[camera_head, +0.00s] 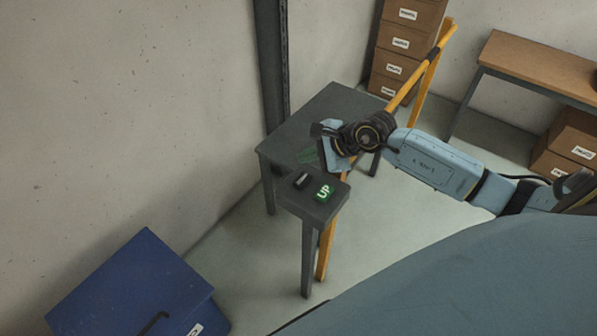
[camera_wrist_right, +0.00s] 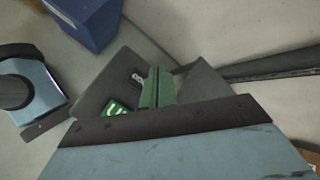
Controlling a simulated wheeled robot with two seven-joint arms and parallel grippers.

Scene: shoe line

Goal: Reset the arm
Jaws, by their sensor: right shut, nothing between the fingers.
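My right arm reaches in from the right in the head view. Its gripper (camera_head: 306,158) is over the grey table, just behind the small grey stand (camera_head: 318,213). The green fingers are shut with nothing between them, and they also show in the right wrist view (camera_wrist_right: 156,88). The green button also shows in the wrist view (camera_wrist_right: 116,108), left of the fingers. The fingers appear apart from both buttons in the head view. My left gripper is not in view.
The grey table (camera_head: 325,103) stands by the wall and a dark post (camera_head: 272,65). A yellow frame (camera_head: 424,85) rises behind my right wrist. A blue bin (camera_head: 130,285) is at lower left. Cardboard boxes (camera_head: 408,40) and a wooden bench (camera_head: 540,62) are at the back.

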